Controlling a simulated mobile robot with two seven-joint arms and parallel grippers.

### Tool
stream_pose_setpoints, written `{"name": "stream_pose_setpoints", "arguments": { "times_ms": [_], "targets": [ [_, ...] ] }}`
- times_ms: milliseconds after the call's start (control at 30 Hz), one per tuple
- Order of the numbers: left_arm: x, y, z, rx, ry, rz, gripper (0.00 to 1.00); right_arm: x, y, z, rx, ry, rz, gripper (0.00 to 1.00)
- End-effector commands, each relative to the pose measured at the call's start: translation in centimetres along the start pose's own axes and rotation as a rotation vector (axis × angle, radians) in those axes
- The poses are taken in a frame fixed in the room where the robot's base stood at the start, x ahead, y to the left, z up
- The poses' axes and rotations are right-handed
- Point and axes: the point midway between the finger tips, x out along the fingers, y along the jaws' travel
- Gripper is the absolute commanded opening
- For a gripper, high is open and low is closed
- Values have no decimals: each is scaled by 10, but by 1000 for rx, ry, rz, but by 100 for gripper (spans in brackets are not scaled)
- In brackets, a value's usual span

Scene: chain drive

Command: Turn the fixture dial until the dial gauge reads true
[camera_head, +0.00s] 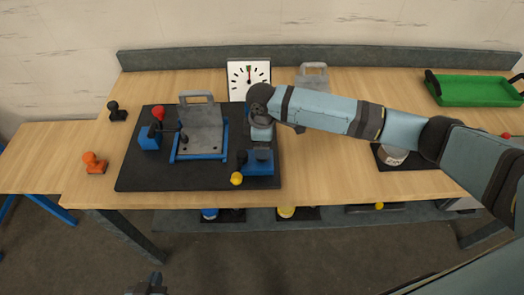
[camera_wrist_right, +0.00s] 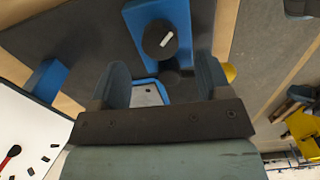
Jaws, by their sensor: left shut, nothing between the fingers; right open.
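The dial gauge (camera_head: 237,92) is a white square at the back of the bench; its needle points roughly upward near a green mark, too small to read exactly. Part of its face and a red needle tip show in the right wrist view (camera_wrist_right: 30,125). The fixture dial (camera_wrist_right: 160,38) is a black knob with a white mark on a blue block (camera_head: 259,169). My right gripper (camera_wrist_right: 160,80) is open, its fingers apart and pointing toward the dial, with nothing between them. My left gripper (camera_head: 149,286) is shut and empty at the bottom edge, far from the bench fixture.
A black plate (camera_head: 150,182) carries a blue-framed grey fixture (camera_head: 201,135) and a red-knobbed lever (camera_head: 158,112). A yellow ball (camera_head: 236,179) sits beside the dial block. An orange stamp-like object (camera_head: 95,163) stands left; a green tray (camera_head: 475,91) lies right.

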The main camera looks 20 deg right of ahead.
Motion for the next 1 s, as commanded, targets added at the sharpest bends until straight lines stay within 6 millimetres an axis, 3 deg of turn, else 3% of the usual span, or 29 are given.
{"name": "stream_pose_setpoints", "arguments": {
  "times_ms": [200, 400, 600, 1000],
  "targets": [
    [5, 1, 5, -1, 0, 3, 0, -49, 0, 0, 0, 3, 2, 71],
    [6, 2, 7, 0, 0, 6, 0, -78, 0, 0, 1, 2, 0, 71],
    [7, 2, 7, 1, 1, 7, 0, -88, 0, 0, 0, 0, 0, 71],
    [6, 2, 6, 2, 2, 6, 0, -88, 0, 0, 1, 0, 0, 71]
  ]
}}
